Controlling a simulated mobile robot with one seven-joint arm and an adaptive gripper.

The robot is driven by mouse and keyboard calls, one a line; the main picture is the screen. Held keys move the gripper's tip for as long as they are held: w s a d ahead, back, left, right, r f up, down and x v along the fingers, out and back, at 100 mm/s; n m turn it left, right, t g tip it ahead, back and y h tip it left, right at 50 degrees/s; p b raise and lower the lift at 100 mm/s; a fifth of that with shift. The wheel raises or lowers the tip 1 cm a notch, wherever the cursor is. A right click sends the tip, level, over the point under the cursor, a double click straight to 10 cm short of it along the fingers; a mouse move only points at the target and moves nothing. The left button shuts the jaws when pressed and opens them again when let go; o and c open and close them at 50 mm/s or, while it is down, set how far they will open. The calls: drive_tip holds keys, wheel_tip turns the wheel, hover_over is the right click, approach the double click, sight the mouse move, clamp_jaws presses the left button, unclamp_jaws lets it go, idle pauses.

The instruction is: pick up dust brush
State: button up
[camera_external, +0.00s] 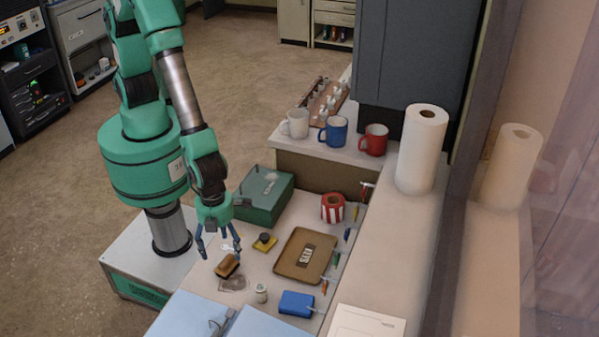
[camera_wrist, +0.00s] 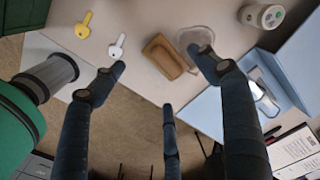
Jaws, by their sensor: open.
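The dust brush appears to be the small brown wooden block (camera_external: 227,265) on the light worktop. It also shows near the top middle of the wrist view (camera_wrist: 165,57), lying flat and tilted. My gripper (camera_external: 219,247) is above it with blue fingers spread and pointing down. In the wrist view my gripper (camera_wrist: 161,64) is open and empty, with the brush framed between its left and right fingertips. A thin third finger shows lower in the middle. The right fingertip overlaps a greyish translucent patch beside the brush. I cannot tell the exact height above the brush.
A white key (camera_wrist: 118,47) and a yellow key (camera_wrist: 85,25) lie left of the brush. A small white canister (camera_external: 261,293), a blue box (camera_external: 296,304), a brown tray (camera_external: 285,267) and a green box (camera_external: 262,207) stand around. Light-blue surfaces lie at the front.

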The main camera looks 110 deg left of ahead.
sight(224, 258)
idle(0.3)
drive_tip(key=shift+w+f+b, duration=0.1)
drive_tip(key=shift+f+b, duration=0.65)
drive_tip(key=shift+f, duration=1.85)
drive_tip(key=c, duration=1.3)
